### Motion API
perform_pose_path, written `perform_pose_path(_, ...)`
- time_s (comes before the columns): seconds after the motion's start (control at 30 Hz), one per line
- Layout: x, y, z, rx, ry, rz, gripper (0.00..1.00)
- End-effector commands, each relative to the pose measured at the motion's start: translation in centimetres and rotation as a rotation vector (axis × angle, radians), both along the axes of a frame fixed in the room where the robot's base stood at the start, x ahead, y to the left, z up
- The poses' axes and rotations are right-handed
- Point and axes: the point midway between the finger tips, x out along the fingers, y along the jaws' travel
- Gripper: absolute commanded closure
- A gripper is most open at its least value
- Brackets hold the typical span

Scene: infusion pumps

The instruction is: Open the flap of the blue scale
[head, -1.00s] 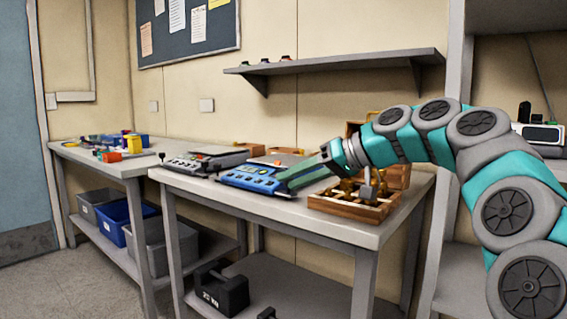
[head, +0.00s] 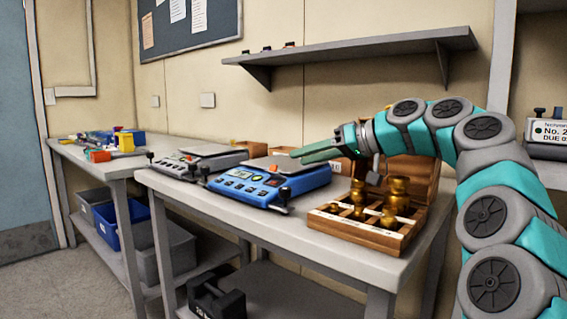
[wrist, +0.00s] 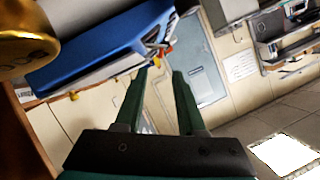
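The blue scale (head: 238,190) stands on the grey table in the head view, with a grey weighing plate (head: 298,165) and a front panel of buttons. Its blue side (wrist: 95,50) fills the upper left of the wrist view, tilted. I cannot clearly make out its flap. My gripper (head: 297,155) appears over the rear of the weighing plate in the head view; its exact height is hard to tell. In the wrist view my gripper's two green fingers (wrist: 160,71) are apart with nothing between them. The fingertips appear close below the scale's edge, with no clear contact.
A wooden box of brass weights (head: 350,233) stands right of the scale, its lid upright. A brass weight (wrist: 22,38) looms close in the wrist view. A grey scale (head: 187,163) stands to the left. A shelf (head: 350,47) hangs behind. The table's front strip is clear.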

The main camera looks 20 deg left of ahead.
Motion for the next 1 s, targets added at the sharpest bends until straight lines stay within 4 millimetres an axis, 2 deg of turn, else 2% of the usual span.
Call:
perform_pose_path(0.43, 1.1, 5.8, -2.2, -0.003, 0.003, 0.001, 0.61)
perform_pose_path(0.57, 1.2, 6.6, -2.4, -0.002, 0.002, 0.002, 0.61)
perform_pose_path(0.77, 1.2, 6.7, -2.5, -0.001, 0.002, 0.001, 0.61)
perform_pose_path(0.8, 1.2, 6.7, -2.5, -0.001, 0.002, 0.001, 0.62)
perform_pose_path(1.0, 1.2, 6.6, -2.5, -0.001, 0.002, 0.001, 0.85)
